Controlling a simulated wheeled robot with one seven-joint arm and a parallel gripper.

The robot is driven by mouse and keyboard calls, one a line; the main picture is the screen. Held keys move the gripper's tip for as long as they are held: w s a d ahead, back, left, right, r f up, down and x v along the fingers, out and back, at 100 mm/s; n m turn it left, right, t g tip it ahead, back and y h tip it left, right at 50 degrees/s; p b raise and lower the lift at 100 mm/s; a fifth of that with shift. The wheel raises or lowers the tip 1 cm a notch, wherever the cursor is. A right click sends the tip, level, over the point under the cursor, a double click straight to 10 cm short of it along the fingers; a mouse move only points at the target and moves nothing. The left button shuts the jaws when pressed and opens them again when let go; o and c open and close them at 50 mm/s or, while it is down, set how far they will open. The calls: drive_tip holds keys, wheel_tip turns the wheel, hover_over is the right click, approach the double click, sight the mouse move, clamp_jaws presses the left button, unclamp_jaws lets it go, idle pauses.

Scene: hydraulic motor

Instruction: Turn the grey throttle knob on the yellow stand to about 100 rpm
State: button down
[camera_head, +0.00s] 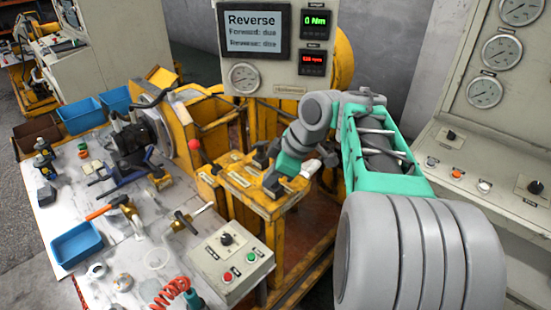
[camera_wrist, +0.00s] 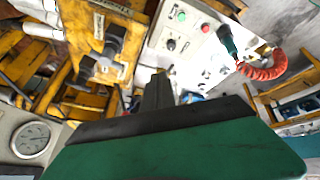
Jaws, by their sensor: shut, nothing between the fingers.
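The yellow stand (camera_head: 238,182) is in the middle of the head view, under the display panel. It also shows at the upper left of the wrist view (camera_wrist: 82,20). Two dark grey knobs or levers stand on it, one (camera_wrist: 115,34) farther up in the wrist view and one (camera_wrist: 87,68) lower; I cannot tell which is the throttle knob. My gripper (camera_head: 272,184) is over the stand's top, pointing down, its fingers together and empty. In the wrist view its dark fingers (camera_wrist: 157,93) appear to the right of both knobs, apart from them. The arm hides part of the stand's right side.
The display (camera_head: 255,33) reads "Reverse". A green torque readout (camera_head: 314,20) shows 0 Nm; the red one (camera_head: 312,58) below is too small to read surely. A grey switch box (camera_head: 228,262) stands in front. A red-balled lever (camera_head: 194,146) rises at the stand's left.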

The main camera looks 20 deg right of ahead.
drive_tip(key=d+r+n+y+p, duration=0.1)
drive_tip(key=d+r+n, duration=0.4)
drive_tip(key=d, duration=0.4)
drive_tip(key=w+a+f+n+p, duration=0.1)
drive_tip(key=w+a+f, duration=0.3)
drive_tip(key=w+f, duration=0.3)
wheel_tip(320, 180, down, 3)
drive_tip(key=shift+r+t, duration=0.1)
drive_tip(key=shift+t, duration=0.2)
